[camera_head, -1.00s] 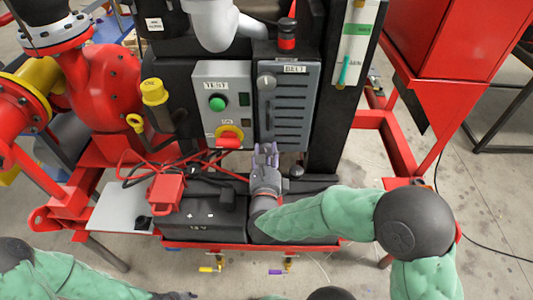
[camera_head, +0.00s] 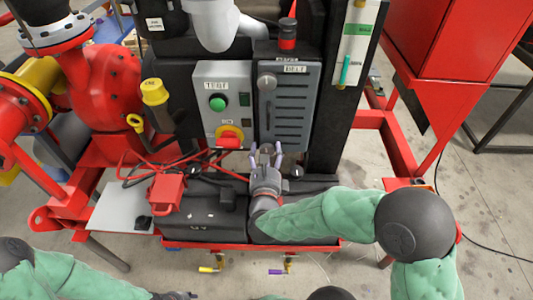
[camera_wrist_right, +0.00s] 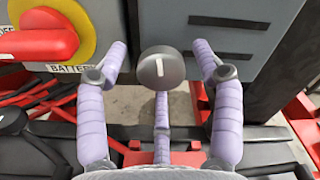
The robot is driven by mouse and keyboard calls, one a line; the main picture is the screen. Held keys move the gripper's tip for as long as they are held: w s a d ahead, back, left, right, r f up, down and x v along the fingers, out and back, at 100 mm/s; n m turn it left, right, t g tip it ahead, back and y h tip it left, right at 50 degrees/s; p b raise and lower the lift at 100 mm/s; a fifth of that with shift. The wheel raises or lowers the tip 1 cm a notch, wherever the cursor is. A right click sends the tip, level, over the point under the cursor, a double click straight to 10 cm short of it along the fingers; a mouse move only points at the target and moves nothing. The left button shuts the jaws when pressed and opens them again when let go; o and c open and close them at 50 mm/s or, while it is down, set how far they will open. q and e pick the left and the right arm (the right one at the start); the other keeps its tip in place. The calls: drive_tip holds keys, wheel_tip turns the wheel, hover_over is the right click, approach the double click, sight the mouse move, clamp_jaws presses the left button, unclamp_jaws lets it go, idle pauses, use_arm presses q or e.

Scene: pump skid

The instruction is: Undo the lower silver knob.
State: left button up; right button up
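The lower silver knob (camera_wrist_right: 160,69) is round with a pale pointer mark, at the bottom edge of the grey belt panel (camera_head: 287,100). In the head view it is small and partly hidden between my right fingers. My right gripper (camera_head: 266,149) is open, its purple padded fingers spread to either side of the knob. In the wrist view there is a gap between each fingertip and the knob, and a third finger shows below it. The upper silver knob (camera_head: 267,82) is at the panel's top left. My left gripper (camera_head: 177,296) is dark and cut off at the bottom edge.
Left of the panel is a grey box with a green button (camera_head: 217,103) and a red battery switch (camera_head: 229,138) on yellow, close to my right fingers. A black post stands to the right.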

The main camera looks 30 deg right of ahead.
drive_tip(key=v, duration=1)
drive_tip(key=shift+a, duration=0.2)
drive_tip(key=shift+v, duration=0.85)
drive_tip(key=shift+s+d, duration=0.1)
